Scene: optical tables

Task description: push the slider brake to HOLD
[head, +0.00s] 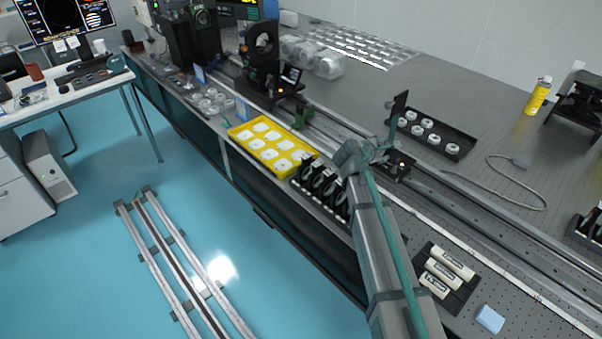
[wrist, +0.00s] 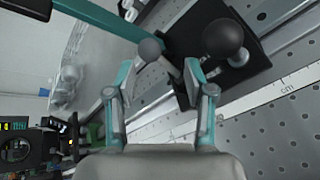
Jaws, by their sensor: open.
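The slider (head: 398,168) is a small black carriage with an orange light on the long rail. My gripper (head: 365,155) is just left of it in the head view. In the wrist view the slider's black block (wrist: 268,68) lies beyond my fingers, with a black ball knob (wrist: 222,38) on it. A thin lever with a grey ball end (wrist: 150,48), which looks like the brake, shows in the gap between my fingertips. My gripper (wrist: 158,74) is open, with nothing clasped. I cannot tell whether a finger touches the lever. No HOLD mark is readable.
The rail (head: 455,190) with a scale strip runs across the table. Nearby are a black tray of round parts (head: 455,150), a yellow tray (head: 240,131), black holders (head: 320,190) and white cylinders (head: 441,272).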

